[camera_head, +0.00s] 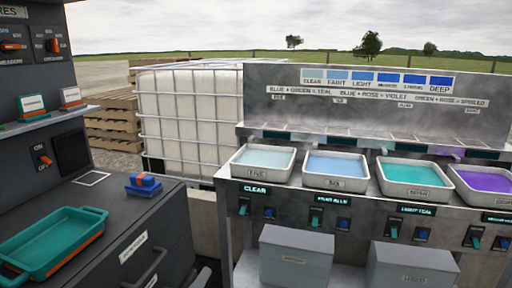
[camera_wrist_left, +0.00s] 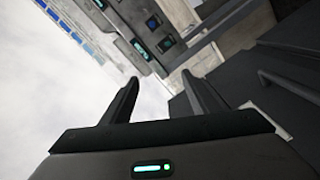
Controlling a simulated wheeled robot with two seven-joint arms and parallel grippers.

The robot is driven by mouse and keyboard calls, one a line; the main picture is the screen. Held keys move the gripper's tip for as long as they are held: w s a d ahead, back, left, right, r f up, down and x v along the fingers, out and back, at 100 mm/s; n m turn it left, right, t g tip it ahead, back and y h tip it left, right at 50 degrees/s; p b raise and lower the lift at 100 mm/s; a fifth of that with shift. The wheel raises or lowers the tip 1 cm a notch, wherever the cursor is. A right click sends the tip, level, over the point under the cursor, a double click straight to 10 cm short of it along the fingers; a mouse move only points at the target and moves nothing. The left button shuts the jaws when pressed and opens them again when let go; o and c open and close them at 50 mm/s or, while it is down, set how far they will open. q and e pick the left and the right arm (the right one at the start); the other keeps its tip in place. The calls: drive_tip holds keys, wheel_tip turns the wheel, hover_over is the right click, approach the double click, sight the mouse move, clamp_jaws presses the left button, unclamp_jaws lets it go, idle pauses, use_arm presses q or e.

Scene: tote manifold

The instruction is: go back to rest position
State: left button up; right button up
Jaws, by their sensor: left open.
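My left gripper (camera_wrist_left: 160,78) shows in the left wrist view, its two dark fingers apart with nothing between them. The wrist view is tilted. Beyond the fingers are pale sky, part of the panel with its colour strip, and dark surfaces at the right. I cannot make out either gripper in the head view. My right gripper is not in view.
At left, a dark cabinet (camera_head: 150,225) bears a teal tray (camera_head: 50,243) and a blue-and-orange block (camera_head: 144,185). At right, a metal bench (camera_head: 290,205) holds several trays of coloured liquid, including a purple one (camera_head: 487,183). A caged white tank (camera_head: 190,115) stands behind.

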use_arm(q)
drive_tip(key=s+f+m+g+y, duration=0.1)
drive_tip(key=s+f+m+g, duration=0.5)
drive_tip(key=s+f, duration=0.95)
drive_tip(key=s+a+f+m+g+y, duration=0.1)
drive_tip(key=s+f+m+g, duration=0.15)
drive_tip(key=s+f, duration=0.4)
drive_tip(key=s+a+f+m+g+y, duration=0.1)
drive_tip(key=s+f+m+g, duration=0.2)
drive_tip(key=s, duration=0.6)
wheel_tip(320, 180, down, 18)
drive_tip(key=s+a+p, duration=0.1)
drive_tip(key=a+p, duration=0.1)
drive_tip(key=p, duration=1.2)
drive_tip(key=shift+s+a+y, duration=0.15)
drive_tip(key=shift+y, duration=0.25)
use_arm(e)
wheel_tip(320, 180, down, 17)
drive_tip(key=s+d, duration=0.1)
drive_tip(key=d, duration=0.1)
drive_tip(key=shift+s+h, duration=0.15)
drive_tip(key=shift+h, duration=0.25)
use_arm(q)
drive_tip(key=shift+r+n+g, duration=0.1)
drive_tip(key=shift+n+g, duration=0.15)
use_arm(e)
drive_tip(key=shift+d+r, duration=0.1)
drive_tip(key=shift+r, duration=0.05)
